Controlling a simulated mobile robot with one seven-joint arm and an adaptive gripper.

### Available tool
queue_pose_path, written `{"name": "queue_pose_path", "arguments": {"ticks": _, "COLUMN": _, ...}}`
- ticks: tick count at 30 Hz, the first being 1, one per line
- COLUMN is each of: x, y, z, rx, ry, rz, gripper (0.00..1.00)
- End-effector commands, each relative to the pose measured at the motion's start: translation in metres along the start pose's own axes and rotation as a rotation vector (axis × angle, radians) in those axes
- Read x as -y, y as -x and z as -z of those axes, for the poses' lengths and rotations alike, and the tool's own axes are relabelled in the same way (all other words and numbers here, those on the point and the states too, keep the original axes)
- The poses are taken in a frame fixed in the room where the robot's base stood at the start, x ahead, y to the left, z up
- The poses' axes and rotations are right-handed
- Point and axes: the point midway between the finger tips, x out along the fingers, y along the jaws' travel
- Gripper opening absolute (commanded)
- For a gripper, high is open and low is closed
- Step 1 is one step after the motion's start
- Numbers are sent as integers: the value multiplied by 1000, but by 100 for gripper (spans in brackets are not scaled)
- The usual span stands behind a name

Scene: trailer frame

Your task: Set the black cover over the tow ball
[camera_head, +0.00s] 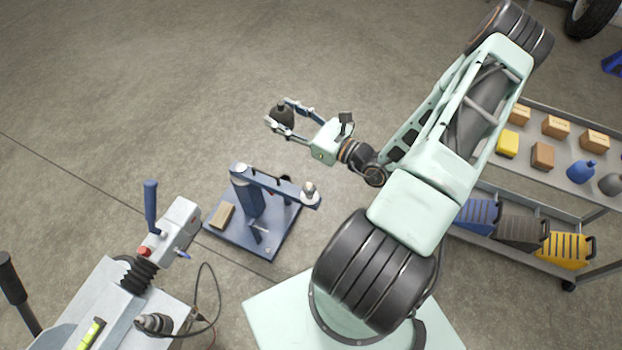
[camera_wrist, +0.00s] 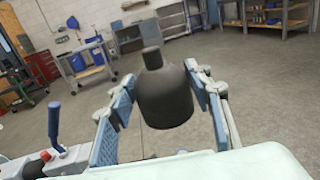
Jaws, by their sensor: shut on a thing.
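The black cover (camera_head: 282,117) is between the fingers of my gripper (camera_head: 284,114), up and away from the stand in the head view. In the wrist view the cover (camera_wrist: 163,92) is a dark, bottle-shaped cap with a narrow neck upward, and the blue-padded fingers of my gripper (camera_wrist: 163,100) are on both sides of it. My gripper is shut on the cover. The tow ball (camera_head: 310,190) is a bare, shiny metal ball at the right end of the blue arm of a stand (camera_head: 285,232). The cover is apart from it, up and left in the head view.
A grey trailer coupling (camera_head: 180,222) with a blue-handled lever (camera_head: 151,205) is at the lower left. A wooden block (camera_head: 222,216) lies on the stand's base. A shelf cart (camera_head: 560,185) with boxes and bottles stands at right. The floor at upper left is clear.

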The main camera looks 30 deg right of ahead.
Motion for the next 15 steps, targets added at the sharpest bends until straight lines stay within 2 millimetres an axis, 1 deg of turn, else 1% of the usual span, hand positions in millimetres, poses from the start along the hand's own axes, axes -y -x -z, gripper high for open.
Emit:
{"name": "queue_pose_path", "arguments": {"ticks": 1, "x": 5, "y": 6, "z": 33, "rx": -1, "ry": -1, "rz": 4, "gripper": 26}}
{"name": "queue_pose_path", "arguments": {"ticks": 3, "x": 10, "y": 14, "z": 59, "rx": -2, "ry": -2, "rz": 4, "gripper": 26}}
{"name": "queue_pose_path", "arguments": {"ticks": 5, "x": 13, "y": 21, "z": 80, "rx": -3, "ry": -1, "rz": 3, "gripper": 26}}
{"name": "queue_pose_path", "arguments": {"ticks": 9, "x": 20, "y": 37, "z": 131, "rx": -7, "ry": 0, "rz": 1, "gripper": 26}}
{"name": "queue_pose_path", "arguments": {"ticks": 12, "x": 24, "y": 48, "z": 163, "rx": -11, "ry": 0, "rz": -2, "gripper": 26}}
{"name": "queue_pose_path", "arguments": {"ticks": 15, "x": 26, "y": 57, "z": 188, "rx": -15, "ry": 1, "rz": -5, "gripper": 26}}
